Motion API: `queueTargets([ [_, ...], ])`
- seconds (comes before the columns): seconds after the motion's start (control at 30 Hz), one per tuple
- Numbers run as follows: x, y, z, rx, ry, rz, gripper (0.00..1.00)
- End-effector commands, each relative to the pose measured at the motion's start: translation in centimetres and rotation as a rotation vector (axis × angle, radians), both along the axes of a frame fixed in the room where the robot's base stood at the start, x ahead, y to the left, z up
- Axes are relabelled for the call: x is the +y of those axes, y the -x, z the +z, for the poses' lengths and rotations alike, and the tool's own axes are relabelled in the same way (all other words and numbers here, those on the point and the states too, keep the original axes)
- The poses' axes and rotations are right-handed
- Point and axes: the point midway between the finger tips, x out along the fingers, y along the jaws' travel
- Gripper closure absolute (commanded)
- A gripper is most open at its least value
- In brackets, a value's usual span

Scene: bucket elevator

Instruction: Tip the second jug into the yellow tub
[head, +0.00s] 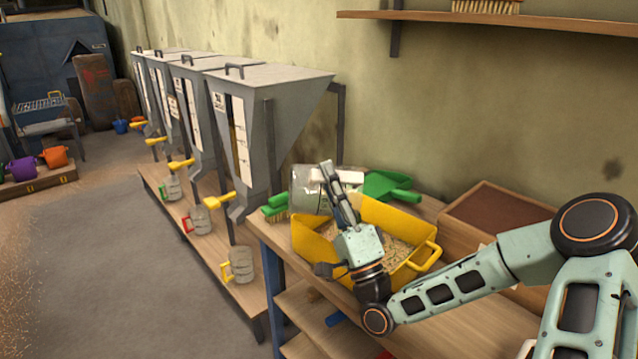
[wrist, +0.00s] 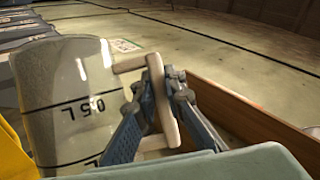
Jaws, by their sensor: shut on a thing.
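The yellow tub (head: 412,219) stands on the bench and holds pale grain. A clear jug (head: 305,190) with a pale handle is at the tub's far side. Its black 0.5 L marks show on the jug in the wrist view (wrist: 65,95). My gripper (head: 330,178) reaches over the tub and is shut on the jug's handle (wrist: 164,110). The jug's base and contents are hidden or unclear, and I cannot tell how far it is tilted. Jugs with green (head: 172,188), red (head: 198,220) and yellow (head: 242,266) handles stand below the hopper spouts.
Several grey hoppers (head: 262,110) with yellow levers line the wall at left. A green scoop (head: 390,187) and a green brush (head: 276,208) lie near the tub. A wooden box (head: 490,215) stands to the tub's right. A shelf (head: 500,22) hangs above.

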Motion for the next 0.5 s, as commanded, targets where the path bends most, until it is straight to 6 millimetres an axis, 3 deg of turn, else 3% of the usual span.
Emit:
queueTargets([
  [0.5,-3.4,-0.6,1.1,0.042,-0.234,0.001,1.0],
])
